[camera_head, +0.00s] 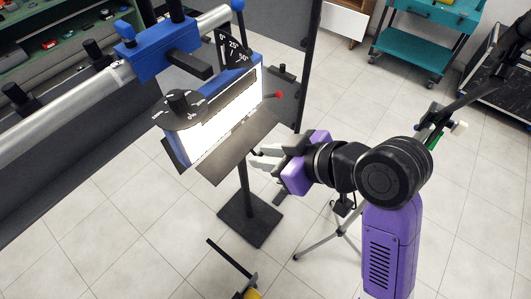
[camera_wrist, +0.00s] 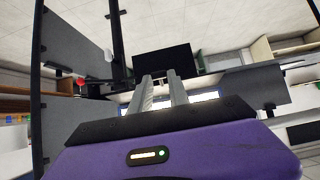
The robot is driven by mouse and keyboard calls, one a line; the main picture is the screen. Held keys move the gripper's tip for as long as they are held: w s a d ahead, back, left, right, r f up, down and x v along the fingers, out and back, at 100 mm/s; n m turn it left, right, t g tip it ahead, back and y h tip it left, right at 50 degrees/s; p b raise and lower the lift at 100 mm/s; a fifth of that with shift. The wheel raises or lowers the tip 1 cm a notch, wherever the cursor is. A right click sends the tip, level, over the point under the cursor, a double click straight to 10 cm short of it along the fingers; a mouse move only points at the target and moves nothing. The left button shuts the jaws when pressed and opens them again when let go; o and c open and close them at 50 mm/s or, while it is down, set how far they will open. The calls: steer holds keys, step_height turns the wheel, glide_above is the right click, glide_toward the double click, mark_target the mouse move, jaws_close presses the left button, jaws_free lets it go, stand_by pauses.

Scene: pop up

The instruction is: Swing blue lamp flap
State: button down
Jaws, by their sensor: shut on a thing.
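The blue lamp (camera_head: 210,92) hangs on a rail at the upper middle of the head view, with its white panel (camera_head: 222,117) lit. A dark flat flap (camera_head: 236,154) runs along the panel's lower edge, tilted outward. My gripper (camera_head: 258,158) reaches in from the right, with its pale fingers at the flap's outer right edge. It is shut on the flap; the exact contact is small and partly hidden. In the wrist view, my gripper's fingers (camera_wrist: 160,80) point up the picture toward a dark rectangle, which I cannot firmly identify.
A silver rail (camera_head: 75,87) with black knobs crosses the upper left. A dark upright panel (camera_head: 283,50) stands behind the lamp. A black square stand base (camera_head: 249,219) and a tripod (camera_head: 332,228) are on the floor below. A teal cart (camera_head: 415,45) stands at the back right.

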steer(key=shift+r, duration=0.15)
steer(key=shift+s+d+r+p, duration=0.1)
steer(key=shift+d+r+p, duration=0.05)
steer(key=shift+r+p, duration=0.7)
steer(key=shift+f, duration=0.1)
steer(key=c, duration=1.2)
jaws_free()
steer(key=shift+o, duration=0.2)
